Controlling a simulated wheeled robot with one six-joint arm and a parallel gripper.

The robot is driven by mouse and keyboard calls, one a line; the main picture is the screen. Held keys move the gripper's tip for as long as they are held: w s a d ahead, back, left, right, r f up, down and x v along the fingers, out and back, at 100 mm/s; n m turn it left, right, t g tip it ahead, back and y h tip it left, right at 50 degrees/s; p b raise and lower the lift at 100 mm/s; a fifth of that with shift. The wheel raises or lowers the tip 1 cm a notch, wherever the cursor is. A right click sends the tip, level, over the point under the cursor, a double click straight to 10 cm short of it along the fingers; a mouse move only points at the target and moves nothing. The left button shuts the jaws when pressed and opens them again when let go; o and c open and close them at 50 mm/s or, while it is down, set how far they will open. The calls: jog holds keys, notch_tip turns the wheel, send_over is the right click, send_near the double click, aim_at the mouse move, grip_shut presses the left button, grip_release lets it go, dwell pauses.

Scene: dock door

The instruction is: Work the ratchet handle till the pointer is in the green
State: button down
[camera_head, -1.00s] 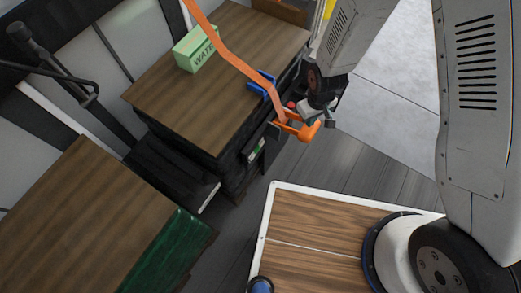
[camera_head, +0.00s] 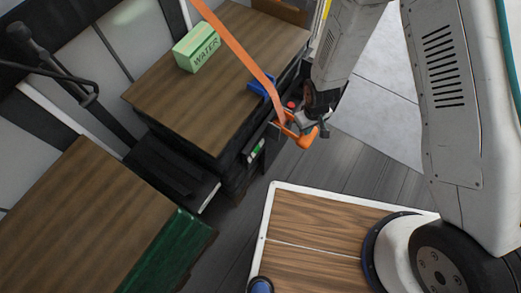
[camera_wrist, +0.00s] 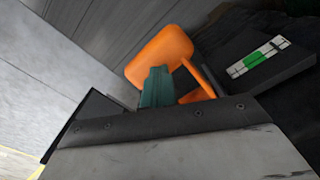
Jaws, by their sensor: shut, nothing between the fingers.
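The orange ratchet handle (camera_head: 304,138) sits at the right side of the front wooden-topped load, with an orange strap (camera_head: 240,55) running up from it across the load. In the wrist view the handle (camera_wrist: 160,54) shows as a wide orange grip with a thinner arm. My gripper (camera_wrist: 156,84) is shut and empty, its teal fingertips against or just in front of the grip; contact is not certain. The gauge (camera_wrist: 252,60) is a white strip with a green band on a dark plate, right of the handle. I cannot make out its pointer clearly.
A green WATER box (camera_head: 197,50) and a blue bracket (camera_head: 263,86) are on the load's top. A second wooden-topped load (camera_head: 85,215) stands at lower left. Grey floor (camera_head: 355,165) is open to the right of the handle.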

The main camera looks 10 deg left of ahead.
jog(key=shift+r, duration=3)
jog(key=shift+f, duration=0.1)
jog(key=shift+f, duration=2.8)
jog(key=shift+r, duration=2.9)
jog(key=shift+f, duration=0.1)
